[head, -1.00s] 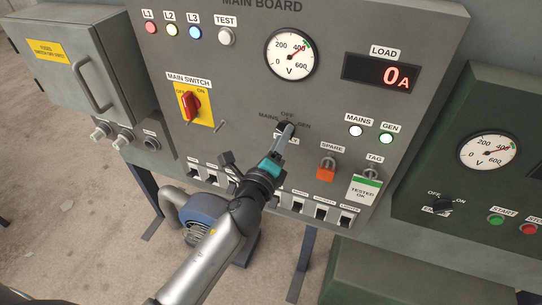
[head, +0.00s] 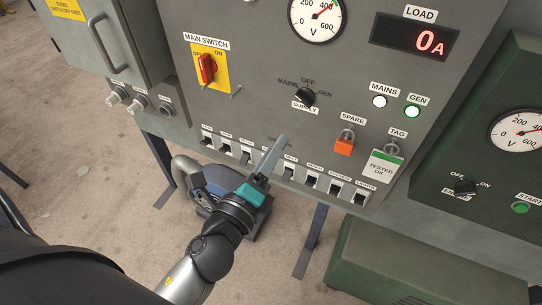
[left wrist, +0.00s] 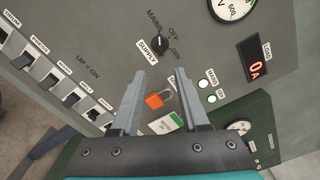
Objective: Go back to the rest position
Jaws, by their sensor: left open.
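My left gripper (head: 283,142) is in front of the lower part of the grey main board (head: 255,120). It is below and left of the black supply selector knob (head: 305,97) and apart from it. In the left wrist view its two fingers (left wrist: 158,76) stand apart with nothing held between them. The selector knob (left wrist: 158,44) shows beyond the fingertips there, with MAINS, OFF and GEN marked around it. My right gripper is not in view.
A row of small switches (head: 312,181) runs along the board's lower edge, close behind my gripper. An orange padlock (head: 344,145) hangs to the right. A green panel (head: 475,150) stands at right and a grey cabinet (head: 90,70) at left. A blue motor (head: 225,180) is below.

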